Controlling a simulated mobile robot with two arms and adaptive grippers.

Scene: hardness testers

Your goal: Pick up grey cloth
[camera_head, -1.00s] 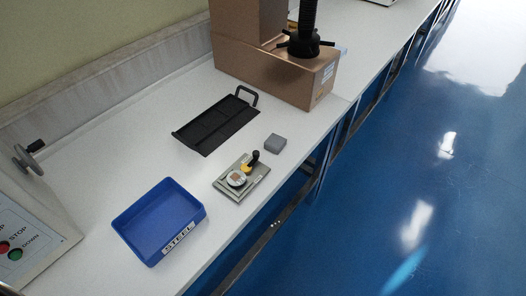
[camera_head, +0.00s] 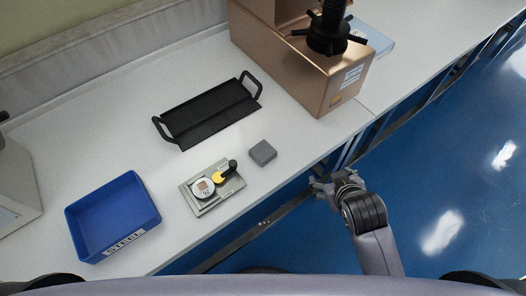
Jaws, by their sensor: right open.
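The grey cloth (camera_head: 263,153) looks like a small folded grey block. It lies on the white worktop, near its front edge, just right of a small gauge on a plate. My right gripper (camera_head: 322,184) is open and empty. It shows beyond the bench's front edge, to the right of and lower in the picture than the cloth, apart from it. My left gripper is not in view.
A gauge on a metal plate (camera_head: 205,200) sits left of the cloth. A black tray with handles (camera_head: 190,128) lies behind. A blue bin labelled STEEL (camera_head: 88,213) stands at left. A copper-coloured machine (camera_head: 268,50) stands at back right. The worktop around the cloth is mostly clear.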

